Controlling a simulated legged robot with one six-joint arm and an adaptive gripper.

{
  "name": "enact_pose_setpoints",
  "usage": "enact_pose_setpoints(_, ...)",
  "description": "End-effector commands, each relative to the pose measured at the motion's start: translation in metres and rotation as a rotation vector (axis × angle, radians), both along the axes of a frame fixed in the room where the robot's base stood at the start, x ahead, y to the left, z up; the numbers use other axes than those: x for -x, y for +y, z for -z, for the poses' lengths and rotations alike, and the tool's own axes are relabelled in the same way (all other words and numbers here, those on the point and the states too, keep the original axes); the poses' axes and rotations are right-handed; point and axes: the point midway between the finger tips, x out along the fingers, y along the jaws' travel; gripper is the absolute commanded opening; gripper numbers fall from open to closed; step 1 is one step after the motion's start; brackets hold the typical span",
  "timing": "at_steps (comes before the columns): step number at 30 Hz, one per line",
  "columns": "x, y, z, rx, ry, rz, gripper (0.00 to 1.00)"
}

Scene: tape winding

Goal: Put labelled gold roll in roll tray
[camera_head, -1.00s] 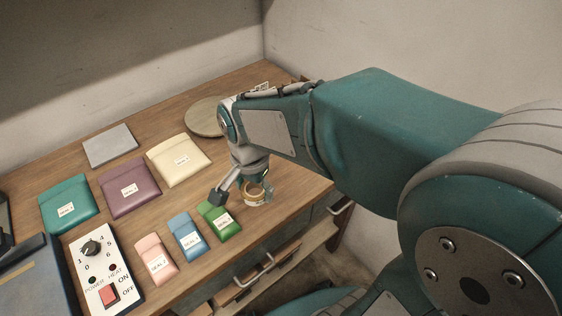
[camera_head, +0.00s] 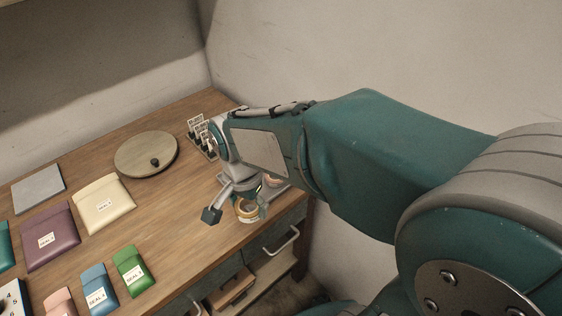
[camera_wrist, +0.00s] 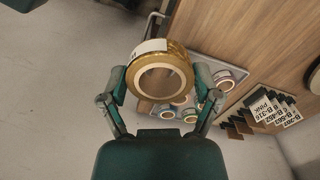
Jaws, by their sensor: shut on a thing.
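The gold roll (camera_wrist: 160,76) with a white label on its rim is held between the two fingers of my gripper (camera_wrist: 160,92) in the wrist view. In the head view the roll (camera_head: 246,208) shows below my gripper (camera_head: 247,200), near the desk's front right edge. The roll tray (camera_wrist: 192,60) is grey and holds several coloured rolls, seen beyond the gold roll in the wrist view. In the head view my arm hides most of the tray, and one roll (camera_head: 273,181) shows beside my wrist.
Labelled tags (camera_head: 198,132) stand at the back right of the desk. A round wooden disc (camera_head: 145,154) with a dark knob lies behind. Coloured pouches, a green one (camera_head: 132,270) among them, lie at the left. Bare desk (camera_head: 185,225) lies between. An open drawer (camera_head: 232,288) juts out below.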

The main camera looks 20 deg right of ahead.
Motion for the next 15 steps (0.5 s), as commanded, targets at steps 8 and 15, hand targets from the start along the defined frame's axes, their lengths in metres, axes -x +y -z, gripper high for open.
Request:
enact_pose_setpoints(8, -0.035, -0.011, 0.018, 0.003, 0.005, 0.002, 0.50)
enact_pose_setpoints(15, -0.078, -0.037, 0.038, -0.005, 0.003, 0.003, 0.50)
